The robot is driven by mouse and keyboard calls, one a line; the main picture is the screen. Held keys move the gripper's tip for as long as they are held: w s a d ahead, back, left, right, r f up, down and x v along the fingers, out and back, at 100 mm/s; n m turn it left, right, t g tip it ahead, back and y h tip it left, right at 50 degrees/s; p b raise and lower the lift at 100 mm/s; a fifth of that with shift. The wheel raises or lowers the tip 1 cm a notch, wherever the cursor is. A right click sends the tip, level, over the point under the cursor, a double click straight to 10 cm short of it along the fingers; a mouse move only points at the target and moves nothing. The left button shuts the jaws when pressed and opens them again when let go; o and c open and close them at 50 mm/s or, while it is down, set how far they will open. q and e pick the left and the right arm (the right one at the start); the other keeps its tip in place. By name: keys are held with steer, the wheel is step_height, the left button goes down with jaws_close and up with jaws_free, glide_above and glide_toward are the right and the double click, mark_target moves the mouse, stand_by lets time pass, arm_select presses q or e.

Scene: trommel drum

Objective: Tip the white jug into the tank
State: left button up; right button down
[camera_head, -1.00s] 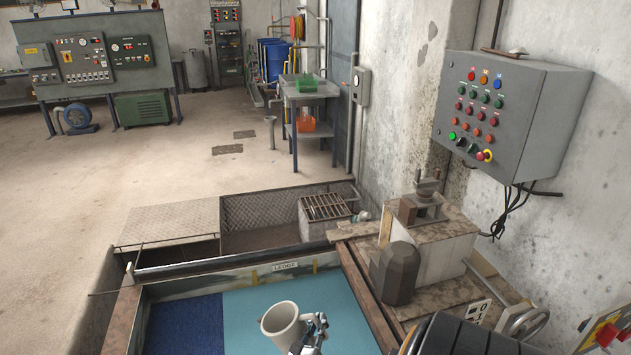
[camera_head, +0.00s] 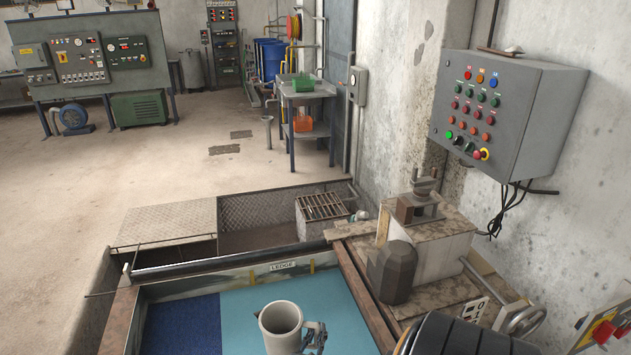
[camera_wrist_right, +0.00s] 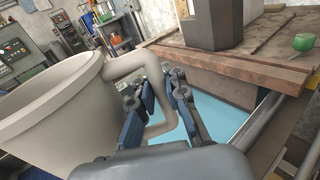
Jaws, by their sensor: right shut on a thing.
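The white jug (camera_head: 281,331) is at the bottom of the head view, over the blue floor of the tank (camera_head: 190,290). Its open mouth shows from above and it looks close to upright, with the lower part cut off by the frame. My right gripper (camera_head: 314,337) is at the right side of the jug, shut on its handle. In the right wrist view, the jug (camera_wrist_right: 45,115) fills the left side and the handle (camera_wrist_right: 158,85) passes between the fingers (camera_wrist_right: 160,105). My left gripper is not in view.
The tank's far wall carries a label reading LEDGE (camera_head: 283,266). A rusty bench with a dark block (camera_head: 391,272) stands right of the tank. A grey control box (camera_head: 515,115) hangs on the wall. A grated box (camera_head: 322,210) lies beyond the tank.

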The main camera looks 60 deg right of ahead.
steer(key=s+a+p, duration=0.1)
steer(key=s+a+r+p, duration=0.2)
steer(key=s, duration=0.1)
steer(key=shift+s+a, duration=0.1)
steer(key=shift+a, duration=0.15)
